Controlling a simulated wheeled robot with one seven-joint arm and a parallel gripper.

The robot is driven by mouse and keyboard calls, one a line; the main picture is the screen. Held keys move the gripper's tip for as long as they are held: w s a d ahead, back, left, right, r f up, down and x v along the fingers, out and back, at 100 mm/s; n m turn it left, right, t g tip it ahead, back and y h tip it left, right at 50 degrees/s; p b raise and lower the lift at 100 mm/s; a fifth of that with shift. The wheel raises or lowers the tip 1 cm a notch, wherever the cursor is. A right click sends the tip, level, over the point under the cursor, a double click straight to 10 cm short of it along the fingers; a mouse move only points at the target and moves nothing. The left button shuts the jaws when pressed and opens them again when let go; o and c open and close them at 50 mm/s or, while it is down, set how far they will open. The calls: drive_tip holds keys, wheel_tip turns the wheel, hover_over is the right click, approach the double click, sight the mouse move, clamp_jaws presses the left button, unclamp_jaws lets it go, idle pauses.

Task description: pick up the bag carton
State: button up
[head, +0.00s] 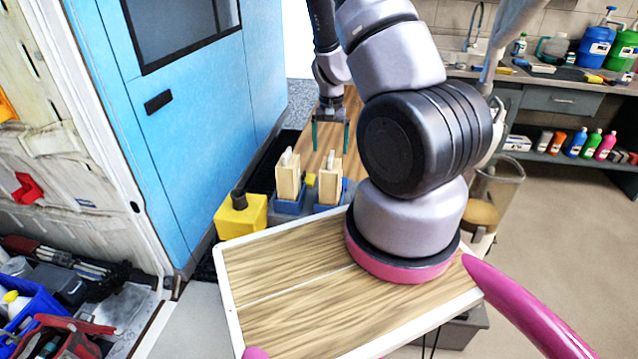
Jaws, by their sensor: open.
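My gripper (331,136) is open, its two teal fingers pointing down with nothing visible between them. It hangs over the wooden surface beyond the wood-topped tray, behind two upright tan pieces. I cannot tell for certain which thing is the bag carton. A small white box (517,142) stands on the lower shelf at the right, far from my gripper; its markings are too small to read. The tan pieces, left (288,182) and right (329,184), stand in blue holders, nearer to the camera than my gripper.
A yellow block (240,216) with a black knob stands left of the blue holders. A blue door (190,120) rises at the left. Several bottles (592,144) line the shelf at the right. A clear container (497,185) stands right of my arm. Open floor (560,240) lies at the right.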

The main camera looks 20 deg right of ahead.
sight(330, 157)
wheel_tip(330, 157, down, 5)
drive_tip(key=shift+r, duration=0.1)
drive_tip(key=f, duration=0.5)
drive_tip(key=shift+s+d+f, duration=0.1)
drive_tip(key=shift+s+f, duration=0.1)
drive_tip(key=shift+f, duration=0.15)
clamp_jaws()
drive_tip(key=shift+r, duration=0.1)
wheel_tip(330, 157, up, 17)
idle(0.7)
